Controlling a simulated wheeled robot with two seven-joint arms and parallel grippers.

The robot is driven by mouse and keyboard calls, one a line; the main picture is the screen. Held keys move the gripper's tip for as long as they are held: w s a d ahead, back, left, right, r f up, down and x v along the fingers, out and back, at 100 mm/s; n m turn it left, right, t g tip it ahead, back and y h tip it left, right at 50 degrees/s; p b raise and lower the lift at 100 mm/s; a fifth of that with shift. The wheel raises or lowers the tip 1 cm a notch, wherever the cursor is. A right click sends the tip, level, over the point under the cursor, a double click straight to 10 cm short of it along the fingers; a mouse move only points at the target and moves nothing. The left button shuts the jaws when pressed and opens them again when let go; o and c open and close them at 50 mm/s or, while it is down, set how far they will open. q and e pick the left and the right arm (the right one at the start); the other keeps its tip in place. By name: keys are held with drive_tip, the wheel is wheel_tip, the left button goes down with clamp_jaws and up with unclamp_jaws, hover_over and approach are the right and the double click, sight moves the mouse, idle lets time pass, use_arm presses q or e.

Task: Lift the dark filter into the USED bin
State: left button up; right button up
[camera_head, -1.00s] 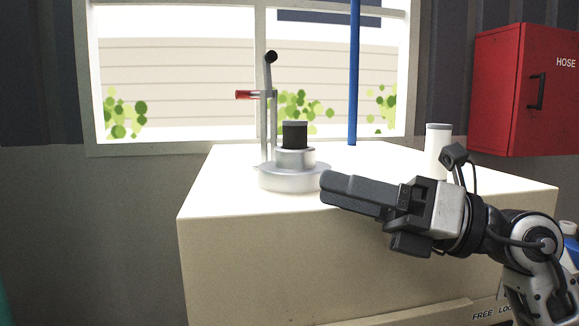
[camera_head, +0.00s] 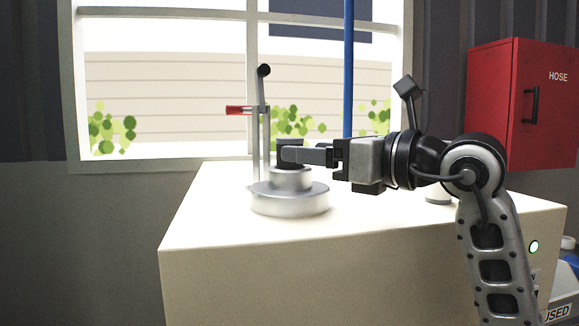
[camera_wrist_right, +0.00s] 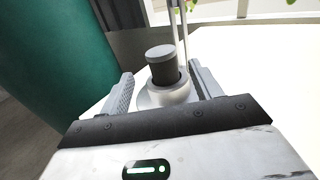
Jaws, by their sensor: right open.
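The dark filter (camera_wrist_right: 162,66) stands upright in the pale round holder (camera_wrist_right: 165,95) in the right wrist view, its grey top showing. In the head view the filter (camera_head: 290,143) is mostly hidden behind my right gripper (camera_head: 287,153). The holder (camera_head: 290,198) sits on the white cabinet top. My right gripper (camera_wrist_right: 160,88) is open, with one finger on each side of the filter and holder; I cannot tell whether either finger touches. Part of the USED bin (camera_head: 556,312) shows at the lower right corner of the head view. My left gripper is not in view.
A lever post with a red handle (camera_head: 238,110) and black knob stands left of the filter. A pale canister's base (camera_head: 438,196) shows behind my right arm. A blue pole (camera_head: 348,70) rises behind the cabinet (camera_head: 215,270). A red hose box (camera_head: 520,100) hangs at right.

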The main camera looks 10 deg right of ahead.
sight(290, 138)
drive_tip(key=shift+r+p+x, duration=0.2)
drive_tip(key=shift+p+x, duration=0.15)
drive_tip(key=shift+x, duration=1.05)
drive_tip(key=shift+r+p+x, duration=0.15)
drive_tip(key=shift+p+x, duration=0.15)
drive_tip(key=shift+x, duration=1.05)
drive_tip(key=shift+w+d, duration=0.1)
drive_tip(key=shift+d, duration=0.1)
drive_tip(key=c, duration=1.1)
